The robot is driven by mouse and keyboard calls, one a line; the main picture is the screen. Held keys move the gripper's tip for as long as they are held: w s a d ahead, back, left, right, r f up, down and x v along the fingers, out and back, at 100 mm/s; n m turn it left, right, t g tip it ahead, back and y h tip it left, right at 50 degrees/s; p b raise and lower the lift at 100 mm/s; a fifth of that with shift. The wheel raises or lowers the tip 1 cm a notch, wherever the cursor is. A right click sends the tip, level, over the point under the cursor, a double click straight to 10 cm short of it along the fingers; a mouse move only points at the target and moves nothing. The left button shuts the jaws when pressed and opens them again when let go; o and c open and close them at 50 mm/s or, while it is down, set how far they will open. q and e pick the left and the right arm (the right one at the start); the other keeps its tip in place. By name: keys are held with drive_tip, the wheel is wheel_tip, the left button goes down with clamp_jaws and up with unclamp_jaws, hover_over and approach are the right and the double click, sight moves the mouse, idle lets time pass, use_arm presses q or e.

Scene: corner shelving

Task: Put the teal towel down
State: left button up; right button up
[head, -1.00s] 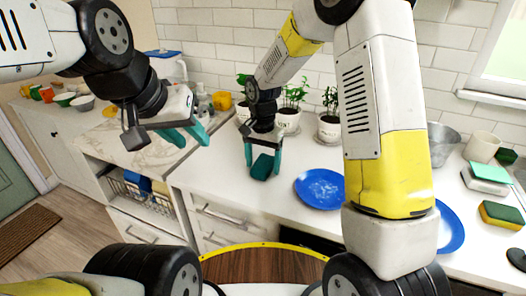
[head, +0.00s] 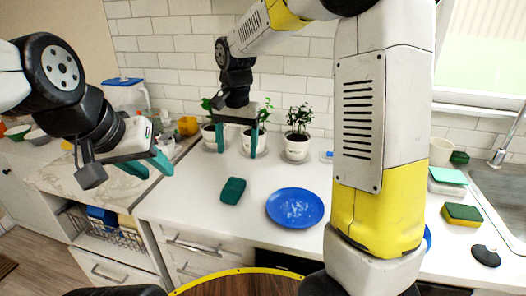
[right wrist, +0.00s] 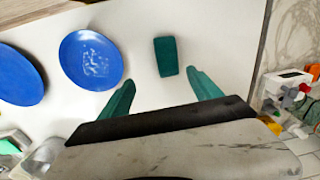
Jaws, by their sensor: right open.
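The teal towel (head: 232,190) is a small folded block lying flat on the white counter (head: 190,205), left of a blue plate (head: 295,207). It also shows in the right wrist view (right wrist: 166,56), beyond the fingertips. My right gripper (head: 237,152) is open and empty, raised above and behind the towel in the head view, and apart from it. Its two teal fingers also show in the right wrist view (right wrist: 160,82), spread with nothing between them. My left gripper (head: 153,170) is at the left over the marble-topped section, its two fingers apart and empty.
Potted plants (head: 298,130) stand along the tiled wall. A green and yellow sponge (head: 462,214) and a sink (head: 495,165) are at the right. A second blue plate (right wrist: 18,75) is partly hidden by my arm in the head view. Counter around the towel is clear.

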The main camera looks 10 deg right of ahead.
drive_tip(key=s+d+r+n+t+y, duration=0.1)
drive_tip(key=s+d+r+n+t, duration=0.1)
drive_tip(key=s+d, duration=0.4)
drive_tip(key=s+d+r+n+t, duration=0.2)
drive_tip(key=s+d+r, duration=0.3)
drive_tip(key=s, duration=0.8)
drive_tip(key=shift+d+r+n+t+y, duration=0.35)
drive_tip(key=shift+d+t, duration=0.25)
drive_tip(key=shift+t, duration=0.3)
drive_tip(key=shift+o, duration=0.5)
